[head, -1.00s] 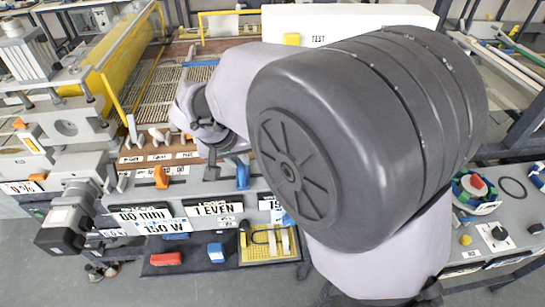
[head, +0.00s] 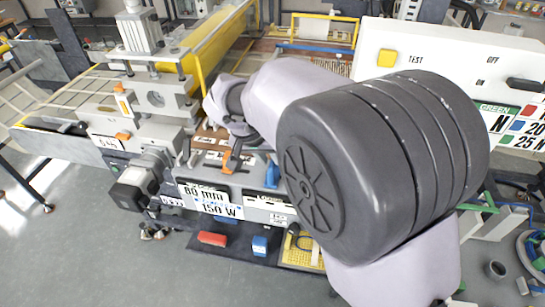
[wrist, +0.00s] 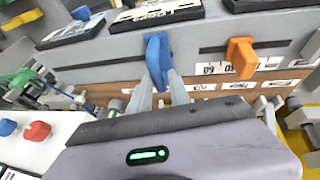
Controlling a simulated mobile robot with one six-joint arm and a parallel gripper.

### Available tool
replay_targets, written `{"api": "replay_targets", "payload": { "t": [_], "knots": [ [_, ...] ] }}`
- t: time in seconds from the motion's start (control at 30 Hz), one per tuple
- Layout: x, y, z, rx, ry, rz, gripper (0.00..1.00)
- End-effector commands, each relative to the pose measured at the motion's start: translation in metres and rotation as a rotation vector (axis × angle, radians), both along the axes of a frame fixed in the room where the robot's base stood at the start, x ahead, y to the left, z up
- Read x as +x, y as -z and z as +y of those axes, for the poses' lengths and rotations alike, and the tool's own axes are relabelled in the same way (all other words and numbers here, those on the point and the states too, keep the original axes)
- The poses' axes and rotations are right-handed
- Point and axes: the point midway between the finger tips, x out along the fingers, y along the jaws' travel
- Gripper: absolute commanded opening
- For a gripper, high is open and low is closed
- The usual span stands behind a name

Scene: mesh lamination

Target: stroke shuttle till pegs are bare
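A blue handle (wrist: 157,58) sticks up from a slot in the grey bench front; it also shows in the head view (head: 272,174). An orange handle (wrist: 241,58) sits in another slot beside it and also shows in the head view (head: 232,157). My gripper (wrist: 160,84) has two pale fingers apart, one on each side of the blue handle's near end; I cannot tell whether they touch it. In the head view my arm hides the fingertips. No label marks a shuttle. I cannot tell which parts are the pegs.
A yellow perforated board (head: 300,250), partly hidden by my arm, lies low in front. A red block (head: 212,238) and a blue block (head: 260,246) lie left of it on a dark mat. Grey floor is clear at front left.

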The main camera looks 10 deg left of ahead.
Motion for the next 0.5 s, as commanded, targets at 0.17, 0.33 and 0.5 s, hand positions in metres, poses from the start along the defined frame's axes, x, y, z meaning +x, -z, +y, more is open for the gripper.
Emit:
{"api": "replay_targets", "payload": {
  "t": [0.17,0.33,0.5],
  "knots": [
    [0.0,0.0,-0.001,-0.001,0.001,0.001,0.38],
    [0.0,0.0,-0.001,-0.002,0.001,0.001,0.38],
    [-0.008,-0.023,0.003,-0.001,0.001,-0.001,0.38]
  ]
}}
